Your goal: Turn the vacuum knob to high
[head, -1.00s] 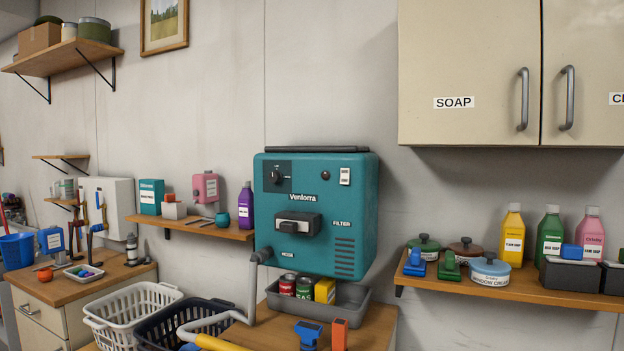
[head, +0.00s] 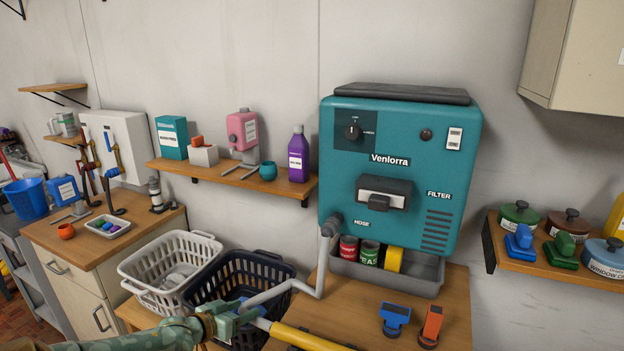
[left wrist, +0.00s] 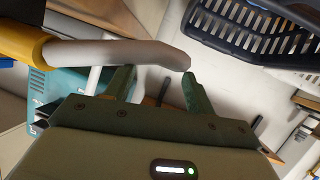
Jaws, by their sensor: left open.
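The teal vacuum unit (head: 390,235) hangs on the wall, marked Venlorra. Its black knob (head: 352,131) sits on a dark panel at the upper left of its front; the small lettering around it and its pointer are too small to read. A grey hose (head: 309,288) runs from the unit's lower left to a yellow wand (head: 305,338). My left gripper (head: 240,311) is open, low and left of the unit, well apart from the knob. In the left wrist view, its open fingers (left wrist: 157,80) are close to the grey hose (left wrist: 115,53); I cannot tell whether they touch. My right gripper is out of view.
A grey tray (head: 425,278) with several cans is under the unit. Blue (head: 394,318) and orange (head: 431,326) tools stand on the wooden bench (head: 462,305). White (head: 150,285) and dark (head: 268,266) baskets stand left. A shelf (head: 225,178) with bottles is left of the unit.

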